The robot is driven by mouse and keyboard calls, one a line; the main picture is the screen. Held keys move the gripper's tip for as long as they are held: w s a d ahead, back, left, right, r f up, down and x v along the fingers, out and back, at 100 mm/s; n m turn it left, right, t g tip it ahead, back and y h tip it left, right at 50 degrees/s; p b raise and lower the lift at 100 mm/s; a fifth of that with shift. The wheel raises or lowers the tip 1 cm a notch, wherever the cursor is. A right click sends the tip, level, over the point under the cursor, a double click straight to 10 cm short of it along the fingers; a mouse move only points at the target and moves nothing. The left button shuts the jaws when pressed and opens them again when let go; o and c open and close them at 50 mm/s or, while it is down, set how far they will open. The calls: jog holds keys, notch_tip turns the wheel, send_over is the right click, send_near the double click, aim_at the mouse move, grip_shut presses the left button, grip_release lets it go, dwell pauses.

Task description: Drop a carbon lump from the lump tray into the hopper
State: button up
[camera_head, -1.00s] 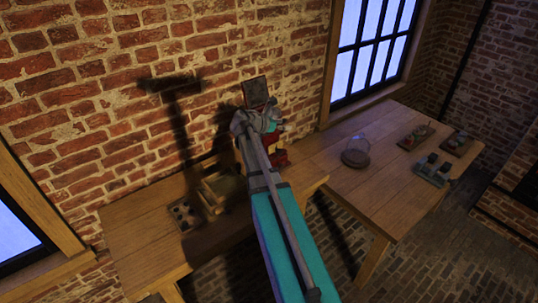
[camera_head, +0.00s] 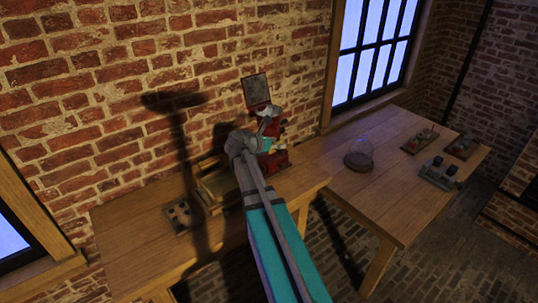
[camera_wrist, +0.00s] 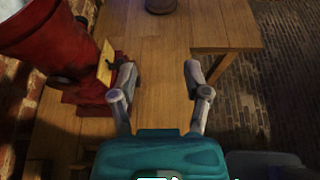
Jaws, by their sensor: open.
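The small dark tray (camera_head: 178,221) on the left wooden table holds dark roundish shapes, too small to tell clearly; it appears to be the lump tray. A red machine (camera_head: 277,160) with a raised square lid stands toward the table's right end, partly hidden by my arm. In the wrist view, its wide red hopper-like vessel (camera_wrist: 42,32) is at upper left, beside a yellow plate. My gripper (camera_wrist: 160,72) is open with nothing between its fingers, over the wooden table. Its left finger is close beside the red machine; contact cannot be told.
A wooden box (camera_head: 216,188) stands between the tray and the machine. On the right table are a glass dome (camera_head: 359,155), a green device (camera_head: 438,174) and small trays. The brick wall is close behind the machine. Bare tabletop lies left of the tray.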

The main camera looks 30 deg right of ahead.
jog(key=s+a+f+n+t+b, duration=0.1)
jog(key=a+f+b, duration=0.3)
jog(key=f+b, duration=0.5)
jog(key=shift+s+a+f+b, duration=0.2)
jog(key=shift+s+f+b, duration=0.1)
jog(key=shift+f, duration=0.3)
jog(key=shift+r, duration=0.1)
dwell(0.8)
